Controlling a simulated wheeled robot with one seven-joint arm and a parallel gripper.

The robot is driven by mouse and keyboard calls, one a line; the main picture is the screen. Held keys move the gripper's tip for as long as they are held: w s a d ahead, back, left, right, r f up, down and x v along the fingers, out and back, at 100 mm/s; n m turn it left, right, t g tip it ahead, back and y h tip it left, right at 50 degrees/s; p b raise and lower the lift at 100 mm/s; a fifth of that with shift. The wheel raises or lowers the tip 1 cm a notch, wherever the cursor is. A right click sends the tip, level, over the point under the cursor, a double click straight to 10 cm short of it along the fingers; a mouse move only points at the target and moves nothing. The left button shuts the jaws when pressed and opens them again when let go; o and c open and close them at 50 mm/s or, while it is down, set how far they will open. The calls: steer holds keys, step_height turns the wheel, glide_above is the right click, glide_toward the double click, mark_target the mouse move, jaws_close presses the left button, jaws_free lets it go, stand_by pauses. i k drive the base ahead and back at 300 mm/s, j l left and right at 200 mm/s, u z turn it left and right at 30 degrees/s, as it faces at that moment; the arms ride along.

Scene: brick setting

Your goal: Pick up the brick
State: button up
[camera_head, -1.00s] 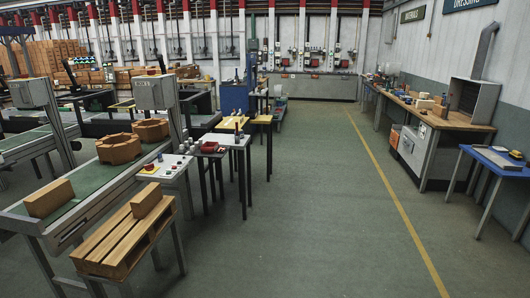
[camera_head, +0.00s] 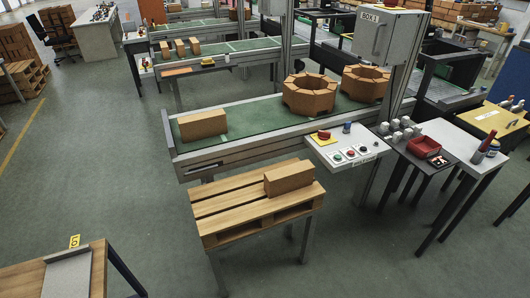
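A brown brick (camera_head: 289,178) lies on a slatted wooden pallet (camera_head: 215,211), toward its right side. The pallet rests on a metal-legged stand. Another brown brick (camera_head: 202,125) lies on the near left end of the green conveyor (camera_head: 250,119). Smaller bricks (camera_head: 180,47) stand on a second conveyor farther back. My gripper is not in view.
Two octagonal brick rings (camera_head: 309,94) sit on the conveyor. A control panel table (camera_head: 345,148) and a grey table (camera_head: 455,144) stand right of the pallet. A wooden table (camera_head: 25,284) is at the bottom left. Open floor (camera_head: 105,160) lies to the left.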

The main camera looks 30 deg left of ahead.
mark_target(280, 181)
steer(key=i+u, duration=0.3)
steer(key=i, duration=0.25)
steer(key=i+u, duration=0.3)
steer(key=i, duration=0.2)
steer(key=i+l+u, duration=0.15)
steer(key=i+u, duration=0.15)
steer(key=i, duration=0.25)
steer(key=i+l+u, duration=0.3)
steer(key=i, duration=0.2)
steer(key=i+u, duration=0.1)
steer(key=u, duration=3.25)
